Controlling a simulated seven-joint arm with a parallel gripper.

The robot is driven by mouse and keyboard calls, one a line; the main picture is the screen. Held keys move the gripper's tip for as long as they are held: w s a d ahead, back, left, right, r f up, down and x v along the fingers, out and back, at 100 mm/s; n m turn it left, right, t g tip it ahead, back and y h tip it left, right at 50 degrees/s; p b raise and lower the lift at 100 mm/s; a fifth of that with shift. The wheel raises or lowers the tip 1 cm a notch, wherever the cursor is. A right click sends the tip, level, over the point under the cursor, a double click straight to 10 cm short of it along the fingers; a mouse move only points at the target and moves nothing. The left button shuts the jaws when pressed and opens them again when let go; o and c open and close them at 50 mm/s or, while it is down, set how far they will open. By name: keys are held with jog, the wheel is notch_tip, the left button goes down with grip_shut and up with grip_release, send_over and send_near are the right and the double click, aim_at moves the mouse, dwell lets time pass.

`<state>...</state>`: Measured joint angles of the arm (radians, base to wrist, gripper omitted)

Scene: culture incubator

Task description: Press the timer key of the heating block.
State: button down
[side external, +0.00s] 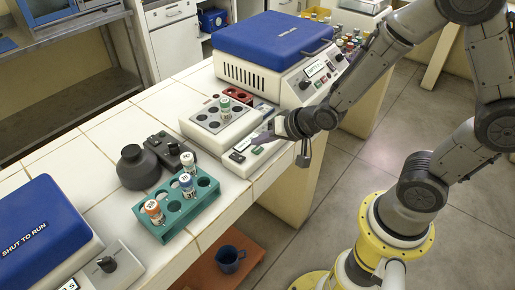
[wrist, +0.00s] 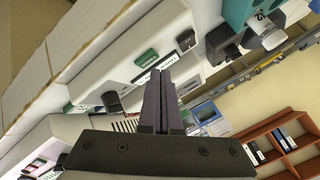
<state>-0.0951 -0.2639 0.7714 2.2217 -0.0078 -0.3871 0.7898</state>
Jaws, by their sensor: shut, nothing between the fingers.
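The heating block (side external: 206,128) is a pale box with a dark-holed top holding one green-capped vial (side external: 225,105). Its sloped front panel carries a dark key (side external: 237,157) and a green key or display (side external: 258,150). In the wrist view the dark key (wrist: 186,40), the green piece (wrist: 146,57) and a black key (wrist: 111,102) lie along the panel. Their labels are too small to read, so I cannot tell which is the timer key. My gripper (wrist: 160,72) is shut and empty, its tips over the panel close to the green piece. Contact cannot be told.
A teal rack (side external: 176,210) with several vials stands left of the block, near a dark rounded object (side external: 138,167). A blue-lidded machine (side external: 271,47) stands behind, and another blue lid (side external: 40,225) is at front left. The bench edge runs just beside the block.

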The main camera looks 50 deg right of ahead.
jog(key=shift+r, duration=0.15)
jog(key=shift+r, duration=2.45)
notch_tip(320, 180, up, 7)
jog(key=t, duration=0.2)
send_over(262, 148)
jog(key=s+d+r+n, duration=0.1)
jog(key=s+r, duration=0.4)
jog(key=r, duration=0.1)
jog(key=s+f+n+g, duration=0.1)
jog(key=s+n+g, duration=0.1)
jog(key=s, duration=0.6)
jog(key=s+d+f+n+g+h, duration=0.1)
jog(key=s+n+g, duration=0.2)
jog(key=s, duration=0.4)
jog(key=shift+s+d+f+n+g, duration=0.2)
jog(key=shift+s+f+n+g, duration=0.15)
jog(key=shift+n, duration=0.55)
